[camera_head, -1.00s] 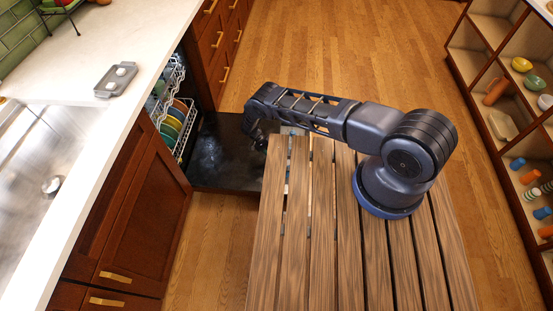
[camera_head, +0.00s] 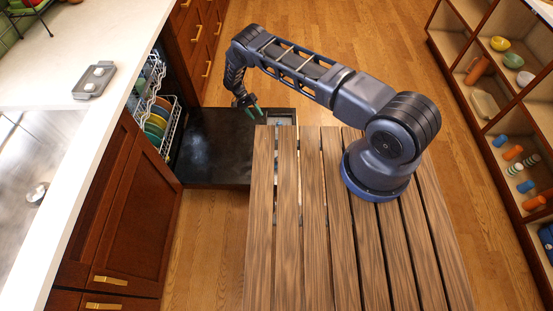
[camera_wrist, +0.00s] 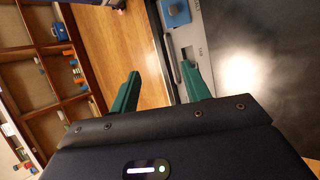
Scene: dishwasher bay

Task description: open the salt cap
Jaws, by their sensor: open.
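The open dishwasher door (camera_head: 212,145) lies flat, its dark inner face up. A pale panel (camera_head: 284,117) is set in its right end, partly hidden by the slatted table. In the wrist view, the grey panel (camera_wrist: 212,18) carries small lettering, and a blue square part (camera_wrist: 177,13) sits at the top. I cannot tell for sure whether this blue part is the salt cap. My gripper (camera_head: 252,110) hangs over the right part of the door. Its green fingers (camera_wrist: 158,80) are spread and empty, with floor and the panel edge behind them.
The slatted wooden table (camera_head: 310,230) stands close to the door's right end. A dish rack (camera_head: 160,118) with plates sits at the dishwasher mouth. A white counter (camera_head: 90,150) runs along the left. Open shelves (camera_head: 500,115) stand far right, with clear floor between.

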